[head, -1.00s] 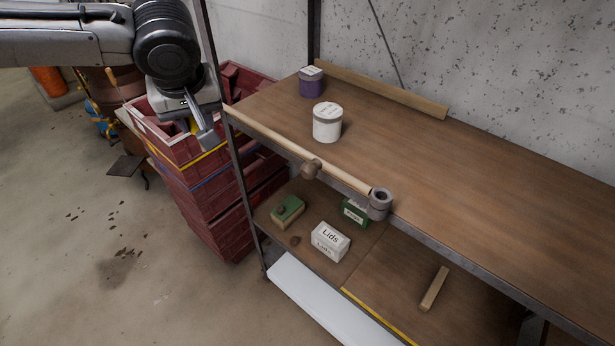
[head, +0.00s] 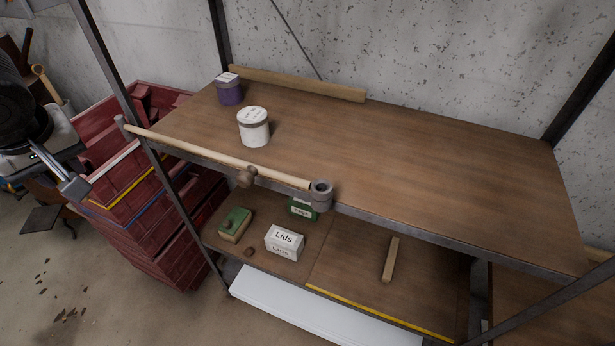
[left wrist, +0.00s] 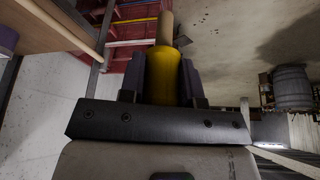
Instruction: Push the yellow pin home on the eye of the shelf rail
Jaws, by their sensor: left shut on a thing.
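The shelf rail, a pale wooden rod (head: 200,151), runs along the front edge of the upper shelf. A round grey eye (head: 321,194) with a dark opening on top sits at its right end. In the head view my left gripper (head: 75,187) is at the far left, beside the red crates and well away from the eye. In the left wrist view my left gripper (left wrist: 163,80) is shut on the yellow pin (left wrist: 163,75), with a finger on each side; a tan tip extends beyond the yellow part. My right gripper is not in view.
A white tub (head: 253,128) and a purple tub (head: 229,90) stand on the upper shelf. A brown knob (head: 246,177) sits on the rail's front. A Lids box (head: 284,243) and green boxes are below. A dark shelf post (head: 128,95) stands between my left gripper and the shelf.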

